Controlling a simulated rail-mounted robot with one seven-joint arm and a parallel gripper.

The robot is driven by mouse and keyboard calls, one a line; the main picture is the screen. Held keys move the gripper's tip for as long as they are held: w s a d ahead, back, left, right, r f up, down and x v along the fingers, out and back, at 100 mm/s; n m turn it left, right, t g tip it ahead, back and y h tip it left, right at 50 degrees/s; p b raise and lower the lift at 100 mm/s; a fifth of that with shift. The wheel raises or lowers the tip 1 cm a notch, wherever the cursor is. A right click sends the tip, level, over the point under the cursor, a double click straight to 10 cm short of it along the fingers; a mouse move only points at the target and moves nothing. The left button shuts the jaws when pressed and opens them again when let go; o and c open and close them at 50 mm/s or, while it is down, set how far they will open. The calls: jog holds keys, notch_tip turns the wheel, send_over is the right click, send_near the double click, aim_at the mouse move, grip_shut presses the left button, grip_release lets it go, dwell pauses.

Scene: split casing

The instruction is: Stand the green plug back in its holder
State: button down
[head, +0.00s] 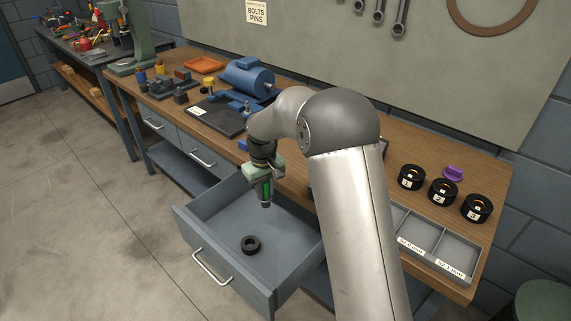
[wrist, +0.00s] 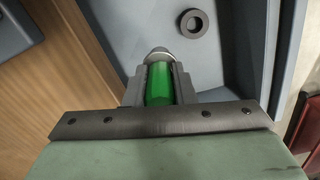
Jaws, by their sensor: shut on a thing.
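The green plug (wrist: 159,84) is between the two fingers of my gripper (wrist: 158,86) in the wrist view, with a grey metal end pointing away from the palm. In the head view the green plug (head: 267,187) shows as a green strip at my gripper (head: 265,195), above the open drawer. My gripper is shut on the plug. A black ring (head: 251,245) with a central hole lies flat on the drawer floor, apart from the plug; it also shows in the wrist view (wrist: 194,24). I cannot tell whether this ring is the plug's holder.
The open drawer (head: 232,272) has raised walls around its floor. The bench (head: 489,257) carries a blue motor (head: 248,77), numbered black rings (head: 443,191), a purple part (head: 453,173) and a labelled grey tray (head: 436,251). My arm hides part of the bench.

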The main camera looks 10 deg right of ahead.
jog(key=s+a+f+b, duration=0.2)
jog(key=a+f, duration=0.1)
jog(key=f, duration=0.3)
jog(key=s+a+f+n+b, duration=0.1)
jog(key=a+f, duration=0.2)
jog(key=f, duration=0.3)
jog(key=shift+s+b, duration=0.35)
jog(key=shift+s, duration=0.05)
jog(key=shift+f+b, duration=1.4)
jog(key=shift+f, duration=0.35)
dwell(1.5)
jog(key=c, duration=1.1)
grip_release()
jog(key=shift+r+p, duration=2.4)
jog(key=shift+r, duration=1.6)
